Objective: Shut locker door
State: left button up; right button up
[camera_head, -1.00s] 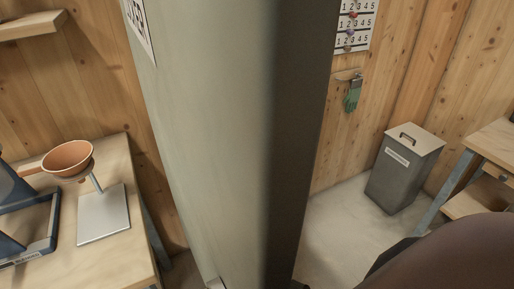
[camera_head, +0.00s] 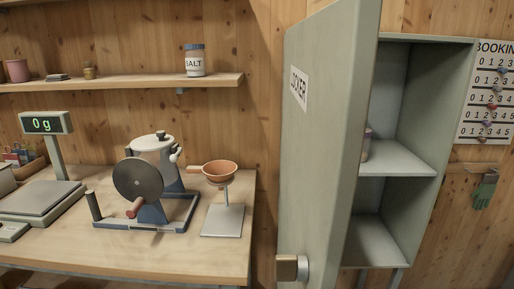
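The grey-green locker door (camera_head: 322,150) stands open, swung out toward me, with a "LOCKER" label on its face. A latch or knob (camera_head: 291,268) sits low on the door at the bottom of the view. Behind the door, the locker (camera_head: 435,130) shows its open inside with a shelf (camera_head: 400,160) and a lower compartment. A small jar (camera_head: 367,145) on the shelf is partly hidden by the door's edge. Neither of my grippers is in view.
Left of the door is a wooden workbench (camera_head: 120,258) with a scale (camera_head: 40,200) reading 0 g, a hand-cranked mill (camera_head: 150,180) and an orange bowl on a stand (camera_head: 220,173). A wall shelf (camera_head: 130,83) holds a salt jar (camera_head: 194,60). A green glove (camera_head: 484,190) hangs at right.

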aim_at(330, 62)
jog(key=k+j+z, duration=0.55)
jog(key=z, duration=0.15)
jog(key=k+j, duration=0.05)
jog(key=j, duration=0.05)
